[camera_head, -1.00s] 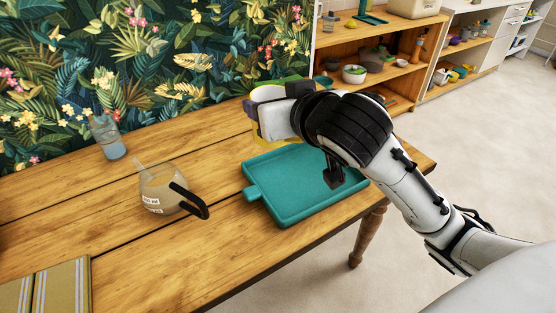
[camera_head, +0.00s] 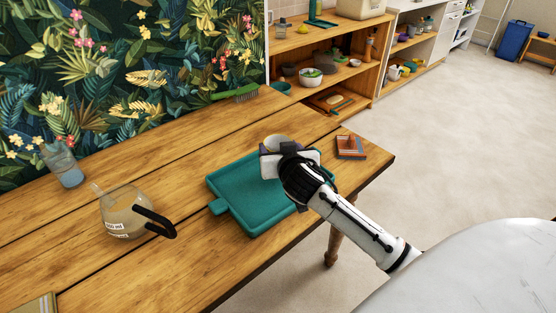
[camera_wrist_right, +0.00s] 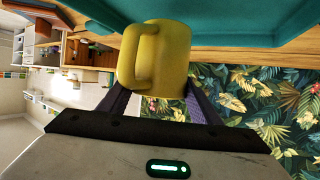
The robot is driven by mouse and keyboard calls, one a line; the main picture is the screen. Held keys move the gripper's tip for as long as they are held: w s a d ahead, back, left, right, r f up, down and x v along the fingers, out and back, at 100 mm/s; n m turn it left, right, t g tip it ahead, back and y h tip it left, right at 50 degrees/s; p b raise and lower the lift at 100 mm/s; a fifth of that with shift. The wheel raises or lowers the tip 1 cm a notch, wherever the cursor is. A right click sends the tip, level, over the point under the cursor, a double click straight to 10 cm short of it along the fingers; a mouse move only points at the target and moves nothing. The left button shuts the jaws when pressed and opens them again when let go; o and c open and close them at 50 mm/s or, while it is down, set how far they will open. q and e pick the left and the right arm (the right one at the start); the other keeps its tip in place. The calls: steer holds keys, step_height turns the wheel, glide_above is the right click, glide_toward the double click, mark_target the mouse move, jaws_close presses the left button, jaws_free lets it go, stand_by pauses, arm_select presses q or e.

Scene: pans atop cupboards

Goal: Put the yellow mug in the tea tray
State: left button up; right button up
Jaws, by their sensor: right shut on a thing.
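The yellow mug (camera_wrist_right: 155,60) sits between the two dark fingers of my right gripper (camera_wrist_right: 157,92) in the right wrist view, its handle facing the camera. In the head view my right gripper (camera_head: 284,150) is over the right part of the teal tea tray (camera_head: 238,187) and hides most of the mug. The tray also shows along the top of the right wrist view (camera_wrist_right: 235,22), close to the mug's far end. I cannot tell whether the mug touches the tray. My left gripper is not in view.
A glass jug with a black handle (camera_head: 124,212) stands left of the tray. A blue-tinted glass bottle (camera_head: 63,165) is farther left. A green brush (camera_head: 236,94) lies at the back edge. A small orange-brown item (camera_head: 350,146) lies at the table's right end.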

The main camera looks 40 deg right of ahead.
steer(key=shift+f, duration=1.7)
steer(key=shift+f+b, duration=0.25)
steer(key=shift+b, duration=0.1)
steer(key=o, duration=1.3)
steer(key=shift+c, duration=0.2)
steer(key=shift+r, duration=0.1)
steer(key=shift+r+p, duration=0.25)
steer(key=shift+p, duration=0.05)
steer(key=v, duration=1.2)
